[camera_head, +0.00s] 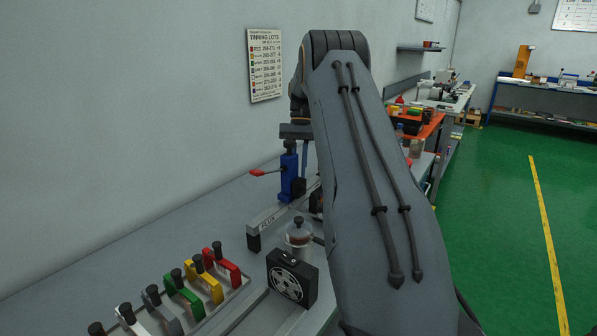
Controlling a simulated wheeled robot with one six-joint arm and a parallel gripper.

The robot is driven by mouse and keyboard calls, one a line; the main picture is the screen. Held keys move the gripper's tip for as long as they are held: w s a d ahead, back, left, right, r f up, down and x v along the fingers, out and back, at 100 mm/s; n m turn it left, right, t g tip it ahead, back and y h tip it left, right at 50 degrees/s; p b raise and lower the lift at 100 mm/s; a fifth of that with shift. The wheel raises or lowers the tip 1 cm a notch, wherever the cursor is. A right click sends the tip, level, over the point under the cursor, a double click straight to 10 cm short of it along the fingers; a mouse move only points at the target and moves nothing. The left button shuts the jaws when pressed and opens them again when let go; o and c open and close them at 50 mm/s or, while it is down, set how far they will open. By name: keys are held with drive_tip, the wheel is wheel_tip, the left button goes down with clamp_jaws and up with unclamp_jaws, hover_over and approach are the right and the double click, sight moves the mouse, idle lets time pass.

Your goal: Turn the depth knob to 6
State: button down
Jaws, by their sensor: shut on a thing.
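My gripper (298,149) points down at the top of the post, shut on this knob. One finger shows just right of the knob; the other cannot be made out. My forearm hides what lies right of the post.
A rack with several coloured handles (209,286) stands at the front left. A black box with a white round face (291,281) and a clear jar with a black knob (299,234) are near my arm. A wall chart (265,65) hangs behind.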

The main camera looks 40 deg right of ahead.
drive_tip(key=c, duration=1.7)
unclamp_jaws()
